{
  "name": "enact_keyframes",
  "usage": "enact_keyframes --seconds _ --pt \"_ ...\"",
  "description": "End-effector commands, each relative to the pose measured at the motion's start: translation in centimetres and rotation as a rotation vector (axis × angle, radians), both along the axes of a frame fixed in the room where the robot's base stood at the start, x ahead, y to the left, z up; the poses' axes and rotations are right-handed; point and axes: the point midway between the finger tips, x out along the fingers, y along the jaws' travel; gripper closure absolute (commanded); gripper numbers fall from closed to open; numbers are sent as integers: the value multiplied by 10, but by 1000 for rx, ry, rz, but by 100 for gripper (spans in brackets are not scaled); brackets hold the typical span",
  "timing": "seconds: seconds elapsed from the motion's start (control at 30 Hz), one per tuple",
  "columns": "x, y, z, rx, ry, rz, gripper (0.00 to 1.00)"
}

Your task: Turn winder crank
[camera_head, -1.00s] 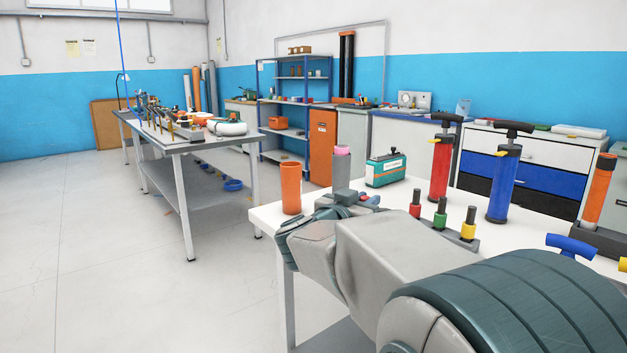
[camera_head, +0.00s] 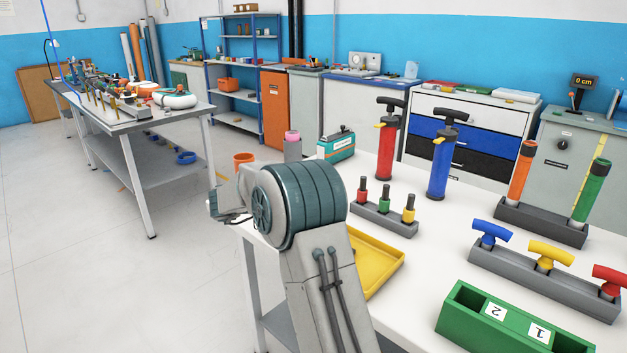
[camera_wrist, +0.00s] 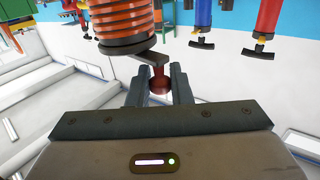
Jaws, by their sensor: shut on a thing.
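In the wrist view, my gripper (camera_wrist: 161,76) has its two dark fingers on either side of a small dark red knob (camera_wrist: 159,86) and is shut on it. In the head view, my arm stands in the middle and my fingers, the knob and the crank cannot be made out.
An orange cylinder (camera_head: 243,158) is partly hidden behind my arm. The white table (camera_head: 455,237) carries a red pump (camera_head: 387,150), a blue pump (camera_head: 439,165), a yellow tray (camera_head: 384,262), a green box (camera_head: 515,322) and racks of coloured handles. Floor at left is clear.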

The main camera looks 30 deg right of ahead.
Motion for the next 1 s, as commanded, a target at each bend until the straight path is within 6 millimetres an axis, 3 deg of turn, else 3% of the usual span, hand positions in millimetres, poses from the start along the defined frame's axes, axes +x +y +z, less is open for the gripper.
enact_keyframes --seconds 0.4,1.0 --pt "4 -9 1 2 4 -232 100" --pt "5 -10 -2 1 2 -277 100"
